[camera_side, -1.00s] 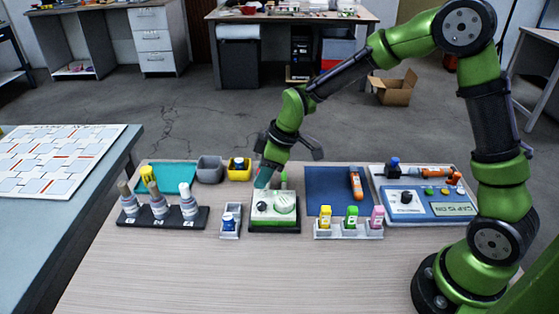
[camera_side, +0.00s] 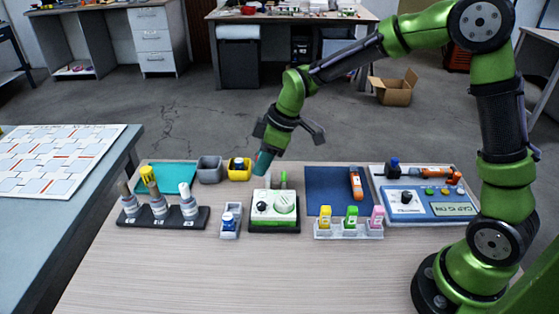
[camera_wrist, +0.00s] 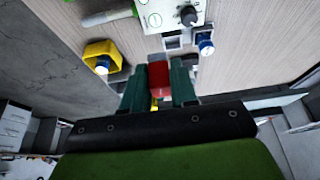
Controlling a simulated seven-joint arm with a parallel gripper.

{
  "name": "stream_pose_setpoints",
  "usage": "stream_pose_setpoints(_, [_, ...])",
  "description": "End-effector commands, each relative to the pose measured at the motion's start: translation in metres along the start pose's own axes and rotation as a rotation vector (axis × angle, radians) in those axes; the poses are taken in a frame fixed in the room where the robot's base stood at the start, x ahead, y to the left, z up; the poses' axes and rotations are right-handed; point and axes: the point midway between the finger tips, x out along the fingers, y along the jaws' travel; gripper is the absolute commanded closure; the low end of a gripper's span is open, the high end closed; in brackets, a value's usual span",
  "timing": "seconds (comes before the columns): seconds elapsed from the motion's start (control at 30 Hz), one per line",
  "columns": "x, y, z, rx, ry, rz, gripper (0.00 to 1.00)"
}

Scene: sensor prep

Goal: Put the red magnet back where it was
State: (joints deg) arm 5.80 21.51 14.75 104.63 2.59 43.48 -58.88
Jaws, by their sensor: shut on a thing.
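My gripper (camera_side: 264,162) is in the air above and behind the green-and-white stirrer (camera_side: 285,207). In the wrist view my gripper (camera_wrist: 158,92) has its two teal fingers shut on the red magnet (camera_wrist: 158,74), which sits between the fingertips. In the side view the magnet is mostly hidden by the fingers. The stirrer, with a dark knob and a round pale green plate, also shows at the top of the wrist view (camera_wrist: 168,20). I cannot tell from these frames where the magnet was before.
A yellow bin (camera_side: 247,175) with a blue-capped item and a grey bin (camera_side: 210,164) stand behind and left. A small tray (camera_side: 229,234) holds a blue-capped vial left of the stirrer. A bottle rack (camera_side: 200,222) is farther left; a blue mat (camera_side: 325,190) lies right.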

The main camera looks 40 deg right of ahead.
Motion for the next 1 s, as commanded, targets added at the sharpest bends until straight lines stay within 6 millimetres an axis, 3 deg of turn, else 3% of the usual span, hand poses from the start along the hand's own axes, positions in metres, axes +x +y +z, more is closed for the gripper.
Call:
stream_pose_setpoints(0.2, [0.017, -0.002, -0.007, -0.013, -0.011, -0.022, 0.92])
stream_pose_setpoints(0.4, [0.042, 0.022, -0.042, -0.02, -0.008, -0.022, 0.92])
stream_pose_setpoints(0.6, [0.048, 0.042, -0.061, -0.009, -0.002, -0.002, 0.92])
stream_pose_setpoints(1.0, [0.099, 0.045, -0.041, -0.001, -0.001, 0.002, 0.92])
